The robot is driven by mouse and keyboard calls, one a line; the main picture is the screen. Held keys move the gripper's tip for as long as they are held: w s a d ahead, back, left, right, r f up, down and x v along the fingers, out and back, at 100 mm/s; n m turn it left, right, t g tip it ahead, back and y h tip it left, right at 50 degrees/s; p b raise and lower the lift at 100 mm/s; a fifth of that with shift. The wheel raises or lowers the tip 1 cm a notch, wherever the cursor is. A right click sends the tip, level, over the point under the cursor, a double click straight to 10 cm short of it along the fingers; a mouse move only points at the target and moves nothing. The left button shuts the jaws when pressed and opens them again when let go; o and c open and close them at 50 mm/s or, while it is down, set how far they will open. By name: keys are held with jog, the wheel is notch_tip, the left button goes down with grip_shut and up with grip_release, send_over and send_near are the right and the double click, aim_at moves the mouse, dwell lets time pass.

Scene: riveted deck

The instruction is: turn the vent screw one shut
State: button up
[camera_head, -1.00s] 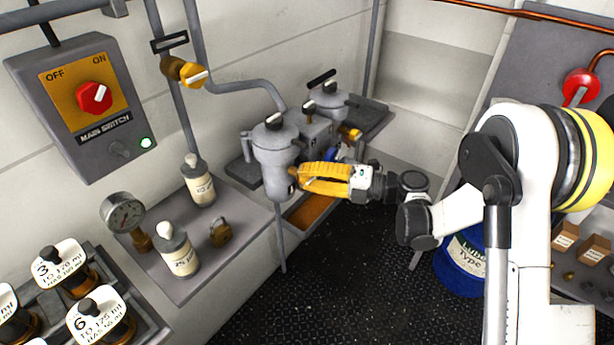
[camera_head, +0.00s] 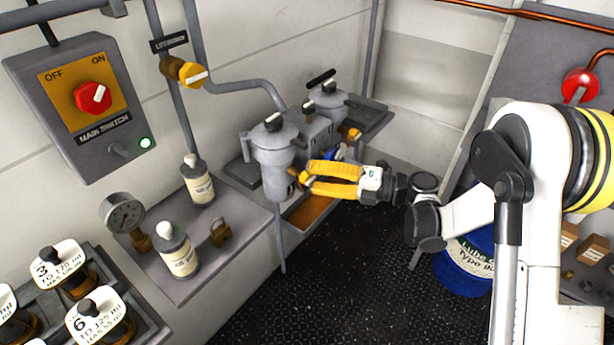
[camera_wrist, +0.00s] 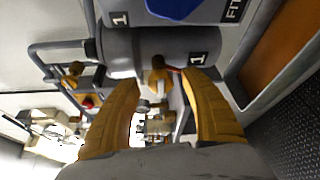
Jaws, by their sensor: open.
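The filter housing one (camera_head: 272,165) is a grey canister with a dark-capped top. The wrist view shows it sideways, with "1" labels (camera_wrist: 198,58). A small brass screw (camera_wrist: 157,74) sticks out of its side; in the head view it is a brass spot (camera_head: 292,172) by the fingertips. My gripper (camera_head: 304,180) has its yellow fingers spread at the right of the housing. In the wrist view my gripper (camera_wrist: 158,76) has one finger on each side of the screw, with gaps. How far the screw is turned cannot be told.
A second grey filter (camera_head: 330,105) stands behind. An orange-brown tray (camera_head: 308,211) lies below my gripper. A blue drum (camera_head: 465,262) stands to the right near my arm. The dark floor between is clear.

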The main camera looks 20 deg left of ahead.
jog(key=d, duration=0.9)
jog(key=shift+d+r, duration=0.35)
jog(key=shift+d, duration=0.05)
